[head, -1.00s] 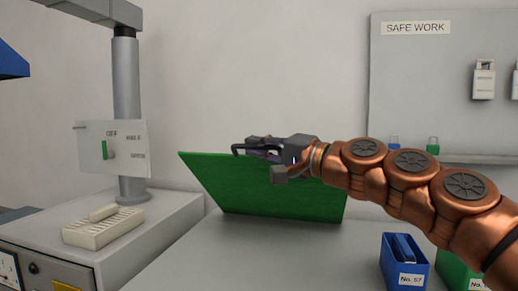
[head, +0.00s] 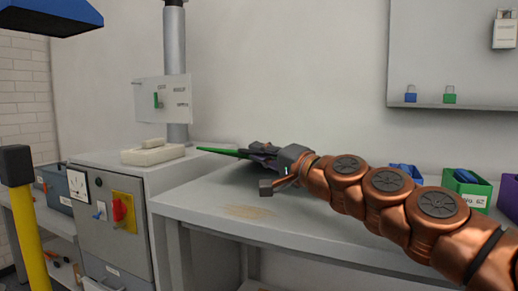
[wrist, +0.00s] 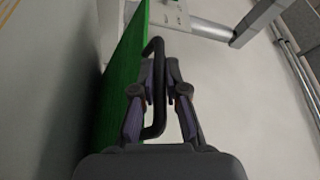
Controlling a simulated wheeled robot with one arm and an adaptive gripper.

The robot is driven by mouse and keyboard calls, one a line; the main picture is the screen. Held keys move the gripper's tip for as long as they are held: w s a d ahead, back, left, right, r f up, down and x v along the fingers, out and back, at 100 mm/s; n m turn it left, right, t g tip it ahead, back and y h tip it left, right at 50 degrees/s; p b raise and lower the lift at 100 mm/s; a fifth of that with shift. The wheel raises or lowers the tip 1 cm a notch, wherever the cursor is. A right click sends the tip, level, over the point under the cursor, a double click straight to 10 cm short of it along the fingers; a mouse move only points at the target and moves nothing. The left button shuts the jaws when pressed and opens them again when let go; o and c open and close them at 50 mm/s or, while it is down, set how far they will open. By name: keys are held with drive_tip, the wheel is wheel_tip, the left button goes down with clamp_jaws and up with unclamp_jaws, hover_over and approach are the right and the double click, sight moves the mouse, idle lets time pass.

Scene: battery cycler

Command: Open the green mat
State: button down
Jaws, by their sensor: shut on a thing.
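The green mat (head: 220,152) shows in the head view as a thin, nearly edge-on strip above the back left of the grey bench; my gripper hides much of it. In the wrist view the mat (wrist: 122,85) is a green panel running along the left of the fingers, with a dark bar handle (wrist: 158,85) beside its face. My gripper (head: 256,149) is at this handle, and in the wrist view its fingers (wrist: 160,80) are closed around the bar. Whether the mat touches the bench cannot be told.
The bench top (head: 205,200) is clear in front, with a brownish patch. A grey cabinet (head: 120,215) with a red switch (head: 122,208) stands left. A green bin (head: 467,195) is at right. A yellow post (head: 28,235) stands at far left.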

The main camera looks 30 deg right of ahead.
drive_tip(key=shift+s+f, duration=0.1)
drive_tip(key=shift+f, duration=0.3)
drive_tip(key=c, duration=1.5)
unclamp_jaws()
drive_tip(key=shift+a, duration=0.1)
wheel_tip(320, 180, up, 9)
drive_tip(key=shift+r, duration=0.1)
drive_tip(key=shift+a+r, duration=0.1)
drive_tip(key=shift+r, duration=0.35)
